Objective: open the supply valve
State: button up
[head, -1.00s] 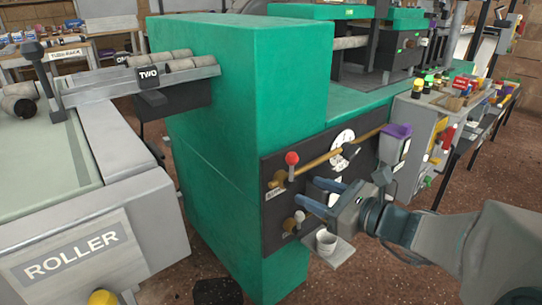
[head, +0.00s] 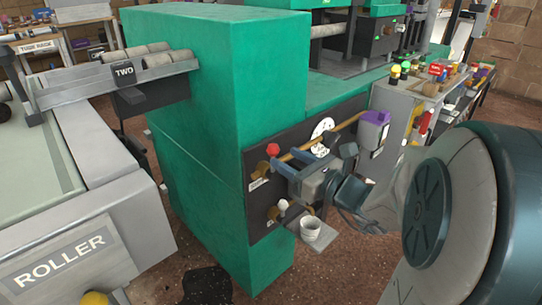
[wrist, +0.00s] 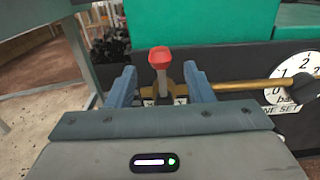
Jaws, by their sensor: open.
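A valve lever with a red knob (head: 273,150) stands upright on the brass pipe fitting, on the dark panel of the green machine. In the wrist view the red knob (wrist: 161,55) and its grey stem show between my two blue fingers. My gripper (head: 285,158) is open, its fingers on either side of the lever, with no clear contact visible. A lower lever with a white knob (head: 283,204) sits below on the same panel. The small labels by the levers are too small or covered to read, so I cannot tell which valve is named supply.
A small white cup (head: 310,224) stands on a ledge below my gripper. A purple-topped box (head: 374,122) is to the right. The roller table (head: 72,265) is at the left.

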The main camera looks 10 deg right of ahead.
aim_at(278, 153)
jog(key=shift+w+a, duration=0.1)
jog(key=shift+w, duration=0.05)
jog(key=shift+b+x, duration=0.4)
jog(key=shift+x, duration=1.5)
jog(key=c, duration=0.7)
